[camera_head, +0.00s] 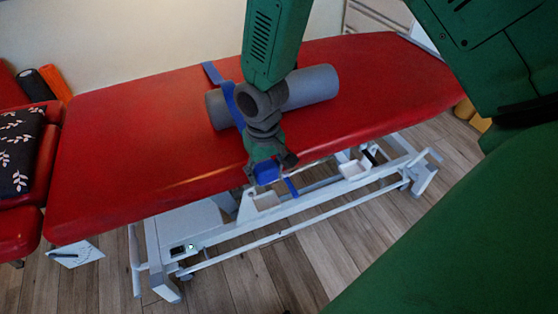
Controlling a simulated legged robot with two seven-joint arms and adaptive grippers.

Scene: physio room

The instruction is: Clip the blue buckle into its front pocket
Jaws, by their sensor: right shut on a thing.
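The blue buckle (267,173) is held in my right gripper (271,162) at the front edge of the red treatment table. The gripper is shut on it and hides part of it. A blue strap (231,103) runs over the grey roll and down towards the gripper. A short blue piece (291,187) hangs beside the buckle on the right. A white pocket (264,201) on the table's frame lies just below the buckle in the picture, and whether they touch I cannot tell. A second white pocket (354,169) is further right. My left gripper is not in view.
The grey roll (313,86) lies across the red table (140,130). A dark leaf-patterned cushion (20,148) is at the left. Black and orange rolls (56,82) stand behind it. The wooden floor (290,275) in front is clear.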

